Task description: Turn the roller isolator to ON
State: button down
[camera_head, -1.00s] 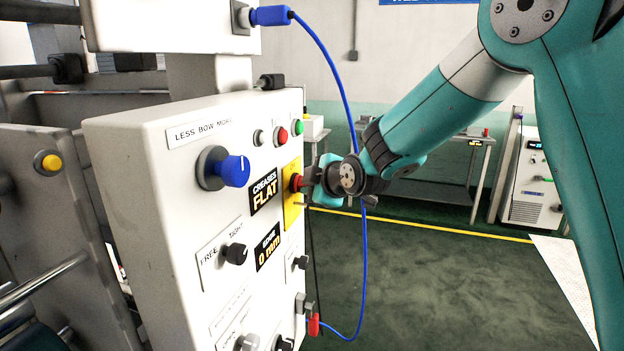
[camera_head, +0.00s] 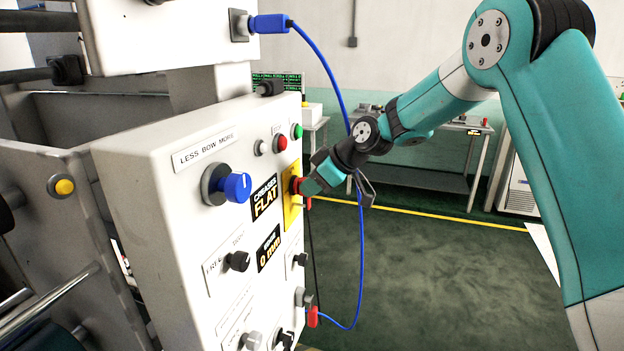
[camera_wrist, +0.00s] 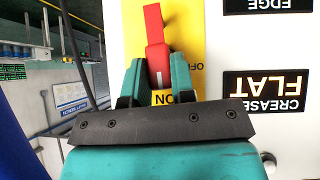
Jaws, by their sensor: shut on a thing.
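The roller isolator is a red handle (camera_wrist: 154,28) on a yellow plate (camera_wrist: 186,28), on the side of the white control panel. In the wrist view, the handle stands nearly upright, its white-marked end by the ON label, which appears upside down. An OFF label is to the right. My gripper (camera_wrist: 157,72) is shut on the handle, a teal finger on each side of its lower part.
The panel also holds a blue knob (camera_head: 235,187), a red button (camera_head: 280,142), a green button (camera_head: 297,131) and several black knobs. A blue cable (camera_head: 361,240) hangs close to my wrist. Open green floor (camera_head: 420,270) lies to the right.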

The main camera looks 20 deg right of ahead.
jog(key=shift+g+y, duration=0.3)
jog(key=shift+g, duration=0.1)
dwell(0.3)
jog(key=c, duration=1)
grip_release()
jog(key=shift+o, duration=0.2)
jog(key=b+v, duration=0.3)
jog(key=v, duration=1.4)
jog(key=shift+d+r+b, duration=0.15)
jog(key=shift+b, duration=0.15)
